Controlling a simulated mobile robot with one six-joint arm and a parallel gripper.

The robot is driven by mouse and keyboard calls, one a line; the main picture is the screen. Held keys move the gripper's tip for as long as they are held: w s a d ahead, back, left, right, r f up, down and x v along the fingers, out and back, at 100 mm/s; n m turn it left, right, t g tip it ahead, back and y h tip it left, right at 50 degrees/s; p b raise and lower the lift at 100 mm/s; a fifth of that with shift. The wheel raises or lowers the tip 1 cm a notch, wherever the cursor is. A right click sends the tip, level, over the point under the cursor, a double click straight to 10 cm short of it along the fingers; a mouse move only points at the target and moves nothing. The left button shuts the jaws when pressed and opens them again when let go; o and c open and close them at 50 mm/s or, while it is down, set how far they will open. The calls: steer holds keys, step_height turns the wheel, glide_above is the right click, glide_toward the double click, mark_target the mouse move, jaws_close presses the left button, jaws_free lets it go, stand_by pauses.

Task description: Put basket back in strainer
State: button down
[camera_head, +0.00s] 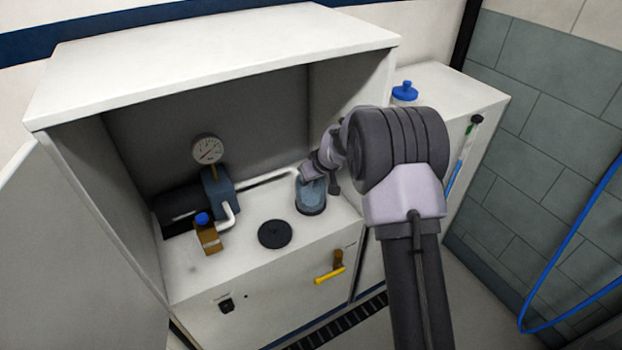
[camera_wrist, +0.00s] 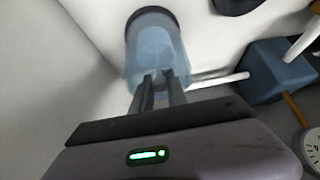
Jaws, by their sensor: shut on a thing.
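The strainer (camera_head: 311,198) is a see-through bluish cup with a dark base, standing on the white counter inside the open cabinet. It also shows in the wrist view (camera_wrist: 150,42). I take this part to be the basket, whose outline blends with the bluish cup. I cannot tell how deep it sits. In the head view my arm partly covers the gripper. The round black lid (camera_head: 275,234) lies flat on the counter, left of the strainer.
A blue pump (camera_head: 219,192) with a gauge (camera_head: 208,149) and a brown bottle (camera_head: 208,236) stand at left. A white pipe (camera_head: 268,178) runs to the strainer. The cabinet's right wall and roof are close to my arm. A yellow handle (camera_head: 329,275) is on the front.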

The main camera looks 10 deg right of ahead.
steer(key=shift+f+b, duration=0.45)
steer(key=shift+b, duration=0.05)
steer(key=c, duration=1.2)
jaws_free()
steer(key=shift+c, duration=0.2)
steer(key=s+r+m+p, duration=0.1)
steer(key=s+r+p, duration=0.1)
steer(key=s+r, duration=0.75)
steer(key=s+r+p, duration=0.3)
steer(key=s+r, duration=0.3)
steer(key=r, duration=0.6)
steer(key=s+a+r+m, duration=0.2)
steer(key=s+m, duration=0.1)
steer(key=s, duration=1.1)
steer(key=s+a+r+m, duration=0.2)
steer(key=s+m, duration=0.2)
steer(key=s, duration=1)
steer(key=shift+r, duration=0.25)
